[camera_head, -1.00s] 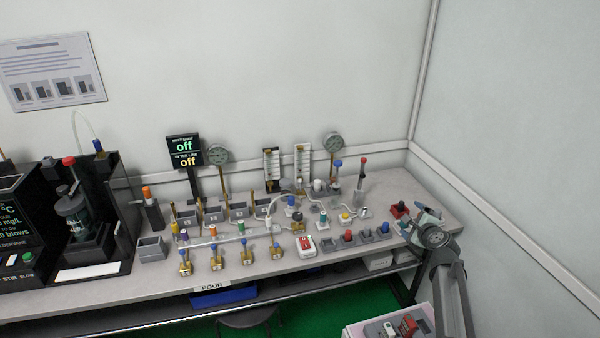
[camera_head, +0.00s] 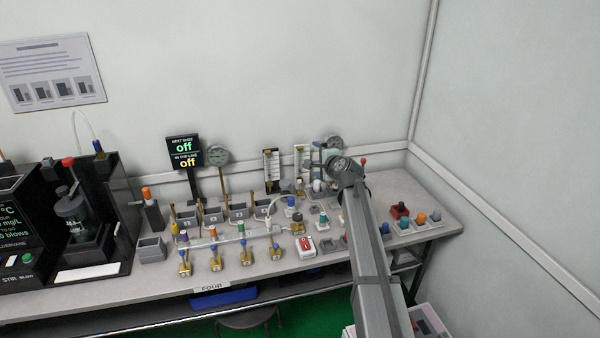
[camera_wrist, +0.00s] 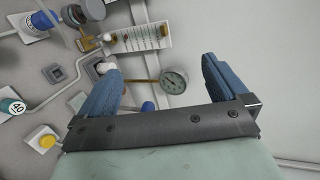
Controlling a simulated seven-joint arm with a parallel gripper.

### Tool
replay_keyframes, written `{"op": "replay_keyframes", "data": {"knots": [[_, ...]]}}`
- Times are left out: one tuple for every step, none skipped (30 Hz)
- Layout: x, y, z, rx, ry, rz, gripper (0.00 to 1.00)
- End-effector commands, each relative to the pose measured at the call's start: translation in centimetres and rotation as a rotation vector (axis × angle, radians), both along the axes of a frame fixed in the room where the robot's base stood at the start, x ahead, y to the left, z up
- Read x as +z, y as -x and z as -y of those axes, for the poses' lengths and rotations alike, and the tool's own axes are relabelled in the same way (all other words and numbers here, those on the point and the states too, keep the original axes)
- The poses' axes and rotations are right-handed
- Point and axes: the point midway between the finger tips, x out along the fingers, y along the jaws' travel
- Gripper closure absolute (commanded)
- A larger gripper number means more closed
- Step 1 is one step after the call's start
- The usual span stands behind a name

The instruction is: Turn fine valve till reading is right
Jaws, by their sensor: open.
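My gripper (camera_wrist: 160,78) is open and empty, its two blue fingers spread wide in the wrist view. In the head view my gripper (camera_head: 322,158) is over the back right of the bench, in front of the right dial gauge (camera_head: 334,142). Between the fingers the wrist view shows this round gauge (camera_wrist: 173,80) on a brass stem. A blue knob (camera_wrist: 148,106) shows just above the gripper's bar, partly hidden. A white knob (camera_wrist: 106,68) lies by the left finger. A flow tube panel (camera_wrist: 142,38) stands beyond. I cannot tell which knob is the fine valve. The gauge reading is too small.
Several brass valves with coloured knobs line the bench front, one being a blue-topped valve (camera_head: 184,257). A red and white device (camera_head: 306,246) lies mid-bench. The yellow button (camera_wrist: 46,141) is left of my gripper. A wall closes off the right.

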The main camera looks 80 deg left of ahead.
Motion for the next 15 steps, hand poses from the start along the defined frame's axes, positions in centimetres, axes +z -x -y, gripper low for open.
{"op": "replay_keyframes", "data": {"knots": [[-1.4, -0.3, -0.5, 0.015, 0.014, 0.010, 0.00], [-2.1, -0.5, -0.7, 0.023, 0.022, 0.016, 0.00], [-3.1, -0.7, -0.8, 0.035, 0.031, 0.024, 0.00], [-3.8, -0.8, -0.9, 0.043, 0.038, 0.030, 0.00], [-4.4, -1.0, -1.0, 0.051, 0.044, 0.036, 0.00], [-5.3, -1.2, -1.2, 0.061, 0.051, 0.042, 0.00], [-5.9, -1.4, -1.2, 0.068, 0.057, 0.046, 0.00], [-6.5, -1.5, -1.3, 0.074, 0.062, 0.051, 0.00], [-7.2, -1.7, -1.4, 0.084, 0.068, 0.056, 0.00], [-7.6, -1.7, -1.4, 0.089, 0.071, 0.059, 0.00], [-7.9, -1.8, -1.4, 0.093, 0.073, 0.062, 0.00], [-8.1, -1.8, -1.5, 0.097, 0.075, 0.065, 0.00], [-8.3, -1.8, -1.5, 0.099, 0.075, 0.065, 0.00], [-8.4, -1.8, -1.6, 0.100, 0.076, 0.066, 0.00], [-8.5, -1.8, -1.8, 0.101, 0.076, 0.067, 0.00]]}}
